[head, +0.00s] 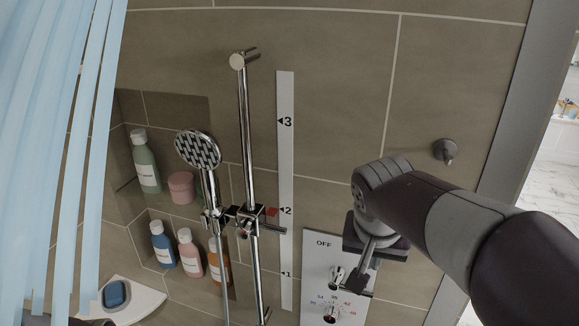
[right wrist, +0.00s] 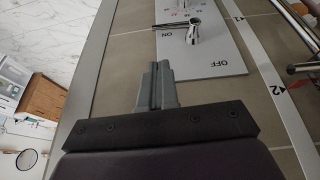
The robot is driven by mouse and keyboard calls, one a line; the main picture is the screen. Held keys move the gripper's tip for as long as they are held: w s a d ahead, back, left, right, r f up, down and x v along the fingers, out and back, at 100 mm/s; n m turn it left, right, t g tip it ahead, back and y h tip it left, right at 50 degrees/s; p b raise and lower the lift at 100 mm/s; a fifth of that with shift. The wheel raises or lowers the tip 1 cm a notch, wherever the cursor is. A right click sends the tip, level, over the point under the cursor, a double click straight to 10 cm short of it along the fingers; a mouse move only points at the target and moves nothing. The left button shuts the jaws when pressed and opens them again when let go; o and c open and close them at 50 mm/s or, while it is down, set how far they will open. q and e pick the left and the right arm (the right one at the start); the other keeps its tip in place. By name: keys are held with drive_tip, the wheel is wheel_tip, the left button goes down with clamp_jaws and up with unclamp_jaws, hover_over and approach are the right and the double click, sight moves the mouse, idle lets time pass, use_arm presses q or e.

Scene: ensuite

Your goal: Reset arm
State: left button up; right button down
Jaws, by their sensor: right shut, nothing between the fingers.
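My right gripper (head: 358,287) reaches in from the right in the head view, in front of a white shower control panel (head: 318,255). Its fingers are shut with nothing between them; they also show in the right wrist view (right wrist: 156,76). The panel (right wrist: 222,62) carries OFF and ON marks, a chrome lever (right wrist: 195,30) and a dial (head: 331,309). In the right wrist view the fingertips are apart from the lever. The gripper hides part of the panel in the head view. My left gripper is not in view.
A chrome rail (head: 246,150) holds a shower head (head: 198,150), beside a numbered strip (head: 285,180). Bottles (head: 146,163) stand in wall niches at left. A light blue curtain (head: 60,120) hangs far left. A wall knob (head: 445,151) and grey frame (head: 505,110) are at right.

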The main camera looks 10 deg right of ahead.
drive_tip(key=s+a+f+n+y+b, duration=0.1)
drive_tip(key=f+b, duration=0.4)
drive_tip(key=f, duration=0.6)
drive_tip(key=s+a+f+n+g+b, duration=0.1)
drive_tip(key=s+a+f+n+b, duration=0.1)
drive_tip(key=f, duration=0.9)
drive_tip(key=s+a+f+n+g+y+b, duration=0.1)
drive_tip(key=s+a+f+n+b, duration=0.1)
drive_tip(key=f+b, duration=0.5)
wheel_tip(320, 180, down, 4)
drive_tip(key=shift+s+a+f+n+y+b, duration=0.1)
drive_tip(key=shift+s+a+n+y+b, duration=0.4)
drive_tip(key=shift+s, duration=0.7)
drive_tip(key=shift+w+d, duration=0.15)
drive_tip(key=shift+d, duration=0.15)
